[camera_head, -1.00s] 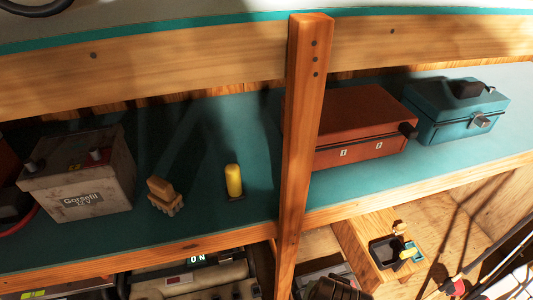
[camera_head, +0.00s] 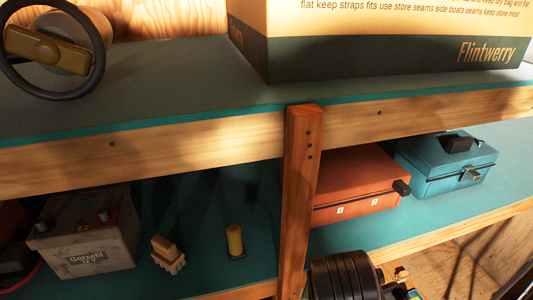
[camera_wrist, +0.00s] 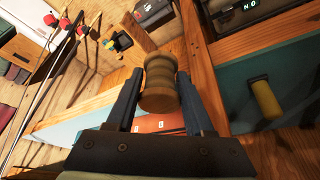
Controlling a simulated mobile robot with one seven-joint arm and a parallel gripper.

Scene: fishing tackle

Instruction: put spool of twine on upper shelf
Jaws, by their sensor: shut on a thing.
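The spool of twine (camera_wrist: 160,85) is a brown, waisted cylinder in the wrist view. My gripper (camera_wrist: 165,90) is shut on it, with one dark finger on each side. In the head view the spool and fingers cannot be made out. The upper shelf (camera_head: 150,100) has a teal top and a thick wooden front edge. It crosses the head view above the lower shelf. Bare teal surface shows between the things standing on it.
On the upper shelf stand a black-ringed reel (camera_head: 50,48) at left and a large Flintwerry box (camera_head: 390,55) at right. A wooden post (camera_head: 300,190) rises in front. The lower shelf holds a battery (camera_head: 85,235), a yellow cylinder (camera_head: 234,240), a red box (camera_head: 360,185) and a teal box (camera_head: 450,165).

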